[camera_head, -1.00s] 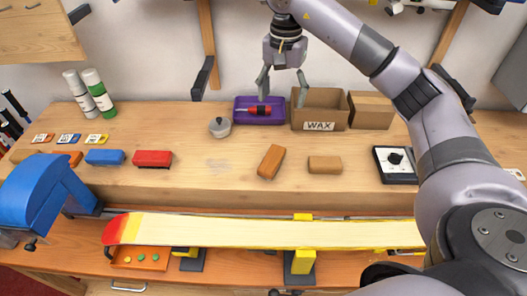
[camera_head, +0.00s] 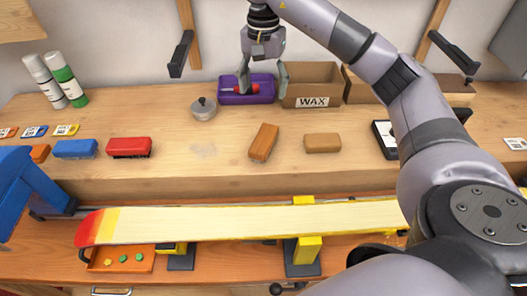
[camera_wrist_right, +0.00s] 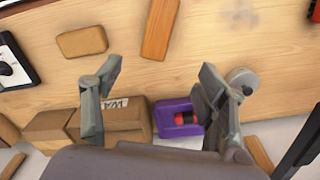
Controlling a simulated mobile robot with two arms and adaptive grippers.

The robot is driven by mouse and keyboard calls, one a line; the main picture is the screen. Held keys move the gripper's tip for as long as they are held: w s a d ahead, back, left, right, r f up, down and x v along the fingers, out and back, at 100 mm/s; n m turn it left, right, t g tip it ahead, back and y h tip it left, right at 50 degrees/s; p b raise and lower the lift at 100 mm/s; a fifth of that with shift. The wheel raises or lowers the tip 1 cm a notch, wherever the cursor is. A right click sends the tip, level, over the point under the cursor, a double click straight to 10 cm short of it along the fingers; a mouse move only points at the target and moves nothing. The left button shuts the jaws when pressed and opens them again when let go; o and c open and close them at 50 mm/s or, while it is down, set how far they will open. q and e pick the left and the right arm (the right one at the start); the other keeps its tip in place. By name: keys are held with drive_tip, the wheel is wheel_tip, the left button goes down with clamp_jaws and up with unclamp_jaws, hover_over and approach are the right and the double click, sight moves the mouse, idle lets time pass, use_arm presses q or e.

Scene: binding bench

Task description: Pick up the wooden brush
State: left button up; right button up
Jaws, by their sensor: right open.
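Two brown blocks lie on the bench top. The slanted orange-brown one (camera_head: 263,141) looks most like the wooden brush, though its bristles are not clear; it also shows at the top of the right wrist view (camera_wrist_right: 160,28). The tan one (camera_head: 323,143) lies flat to its right and shows in the right wrist view (camera_wrist_right: 82,42). My right gripper (camera_head: 263,76) is open and empty, in the air near the purple tray and WAX box, farther back than both blocks. Its two fingers stand wide apart in the right wrist view (camera_wrist_right: 160,78). My left gripper is not in view.
A purple tray (camera_head: 231,98) holds a red-and-black tool. The WAX box (camera_head: 312,89) stands beside it. A lidded grey pot (camera_head: 204,109), red brush (camera_head: 129,147) and blue brush (camera_head: 75,149) lie left. A ski (camera_head: 220,223) is clamped in front. Bench around the brown blocks is clear.

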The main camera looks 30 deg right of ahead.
drive_tip(key=f, duration=0.1)
drive_tip(key=p, duration=0.3)
hover_over(264, 138)
wheel_tip(264, 138, down, 11)
drive_tip(key=shift+w+d+f, duration=0.1)
drive_tip(key=shift+w+d, duration=0.05)
drive_tip(key=shift+f, duration=0.55)
drive_tip(key=f+p, duration=0.3)
drive_tip(key=f, duration=0.1)
drive_tip(key=shift+s, duration=0.2)
drive_tip(key=shift+f, duration=0.65)
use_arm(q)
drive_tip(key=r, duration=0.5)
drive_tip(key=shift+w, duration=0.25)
use_arm(e)
drive_tip(key=shift+c, duration=0.4)
